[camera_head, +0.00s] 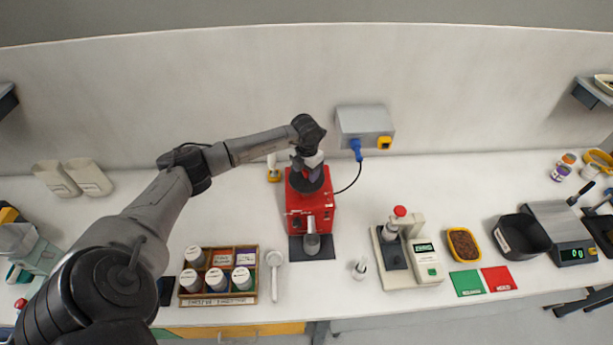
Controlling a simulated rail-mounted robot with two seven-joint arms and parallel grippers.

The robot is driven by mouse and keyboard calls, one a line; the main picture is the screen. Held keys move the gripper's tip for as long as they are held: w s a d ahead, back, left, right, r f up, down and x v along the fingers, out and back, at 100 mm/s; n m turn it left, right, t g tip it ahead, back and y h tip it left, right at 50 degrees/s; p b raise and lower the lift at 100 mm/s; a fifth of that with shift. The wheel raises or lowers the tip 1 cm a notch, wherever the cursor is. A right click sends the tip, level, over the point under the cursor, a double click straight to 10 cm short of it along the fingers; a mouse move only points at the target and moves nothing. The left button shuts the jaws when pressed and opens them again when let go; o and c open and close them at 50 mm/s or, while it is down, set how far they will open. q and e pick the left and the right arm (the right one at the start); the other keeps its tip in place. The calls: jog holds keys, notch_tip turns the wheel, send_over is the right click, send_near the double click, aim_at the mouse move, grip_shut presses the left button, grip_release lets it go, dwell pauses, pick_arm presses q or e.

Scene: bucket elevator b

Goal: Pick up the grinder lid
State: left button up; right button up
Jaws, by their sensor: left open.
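The red grinder (297,222) stands at the back middle of the bench, with a metal cup (312,242) at its front on a dark mat. A dark round hopper top (308,183) sits on the grinder. My left arm reaches in from the left, and its gripper (309,165) points down right over the hopper top. The gripper is open; its fingers and wrist cover much of that top. I cannot tell the lid apart from the hopper, nor whether the fingers touch it. My right gripper is not in view.
A grey socket box (362,125) with a blue plug is on the wall behind. A wooden jar rack (245,298) and a white scoop (274,275) lie front left. A meter (427,262), brown-filled tray (463,245) and black bin (522,237) stand right. Bench between grinder and meter is mostly clear.

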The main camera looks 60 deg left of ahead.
pick_arm(q)
jog(key=shift+f, duration=0.1)
jog(key=c, duration=1)
